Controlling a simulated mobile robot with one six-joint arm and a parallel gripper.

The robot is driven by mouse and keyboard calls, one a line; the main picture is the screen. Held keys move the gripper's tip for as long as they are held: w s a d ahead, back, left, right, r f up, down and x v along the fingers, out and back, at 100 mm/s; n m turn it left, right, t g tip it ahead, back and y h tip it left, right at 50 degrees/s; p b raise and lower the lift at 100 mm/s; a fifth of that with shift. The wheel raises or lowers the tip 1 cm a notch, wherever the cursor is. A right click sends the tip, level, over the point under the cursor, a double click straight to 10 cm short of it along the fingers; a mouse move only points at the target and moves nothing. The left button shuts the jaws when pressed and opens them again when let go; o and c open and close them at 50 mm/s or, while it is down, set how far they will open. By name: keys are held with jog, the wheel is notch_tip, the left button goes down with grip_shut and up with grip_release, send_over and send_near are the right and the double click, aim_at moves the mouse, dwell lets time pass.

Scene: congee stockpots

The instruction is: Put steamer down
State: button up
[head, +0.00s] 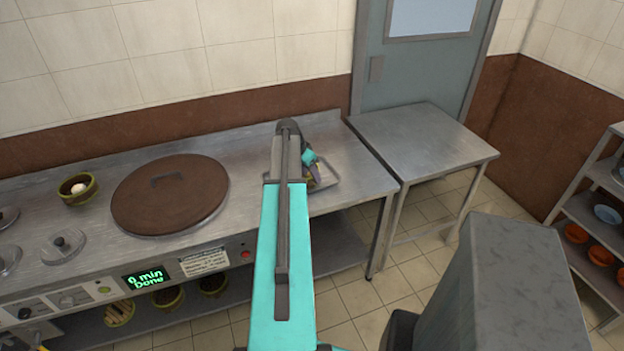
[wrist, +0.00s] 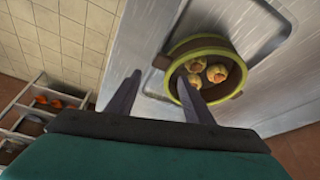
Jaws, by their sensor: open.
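The steamer (wrist: 208,42) is a round brown basket with a green rim, holding three buns. In the wrist view it stands upright on a metal tray (wrist: 262,52). My gripper (wrist: 158,74) is open, its two dark fingers spread on either side of the steamer's small brown side handle. The right finger overlaps the steamer's near side in the picture; I cannot tell whether it touches. In the head view the tray (head: 328,181) lies at the right end of the steel counter, and my arm hides nearly all of the steamer there.
A large brown round lid (head: 170,195) covers a pot left of my arm. Another steamer (head: 77,189) with a pale bun stands farther left. A bare steel table (head: 425,140) adjoins the counter at right. A shelf (head: 600,185) with bowls stands at far right. The display reads "0 min Done".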

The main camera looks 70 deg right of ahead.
jog(key=b+v, duration=0.1)
jog(key=v, duration=0.7)
jog(key=shift+b, duration=0.35)
jog(key=shift+r, duration=0.15)
dwell(0.5)
